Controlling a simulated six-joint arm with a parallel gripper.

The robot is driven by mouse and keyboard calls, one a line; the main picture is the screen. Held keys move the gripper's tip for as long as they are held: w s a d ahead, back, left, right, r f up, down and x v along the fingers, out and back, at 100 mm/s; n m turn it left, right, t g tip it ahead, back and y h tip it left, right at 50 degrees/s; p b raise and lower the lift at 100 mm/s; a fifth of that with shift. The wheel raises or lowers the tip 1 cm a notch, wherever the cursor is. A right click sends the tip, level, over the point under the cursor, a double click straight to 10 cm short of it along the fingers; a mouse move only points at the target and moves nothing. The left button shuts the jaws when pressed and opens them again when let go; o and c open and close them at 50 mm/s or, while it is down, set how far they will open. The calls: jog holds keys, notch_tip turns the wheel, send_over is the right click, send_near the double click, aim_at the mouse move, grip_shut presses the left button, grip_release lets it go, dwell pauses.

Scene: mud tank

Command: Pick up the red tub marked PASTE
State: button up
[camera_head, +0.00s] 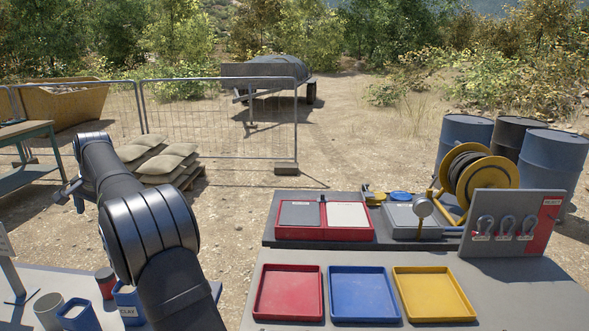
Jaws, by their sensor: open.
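A small red tub (105,283) with a greyish top stands on the grey bench at the lower left, close beside my arm. No PASTE marking on it can be read, so I cannot tell whether it is the named tub. A blue tub (129,308) marked CLAY stands just in front of it, partly hidden by my arm. My gripper (63,194) is small in view at the left, raised well above the bench and apart from the tubs. It is open, with nothing seen in it.
A grey-white cup (48,311) and a blue container (78,315) stand left of the tubs. A sign on a stand (10,265) is at the left edge. Red (257,292), blue (333,294) and yellow (402,294) trays lie on the right bench. My arm hides part of the left bench.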

jog(key=shift+c, duration=0.4)
jog(key=n+t+h, duration=0.1)
jog(key=n, duration=0.7)
send_near(104, 273)
jog(key=x, duration=0.6)
jog(key=shift+w+d, duration=0.15)
jog(key=shift+x, duration=3.15)
jog(key=c, duration=1.4)
jog(key=shift+c, duration=0.2)
jog(key=shift+r, duration=0.15)
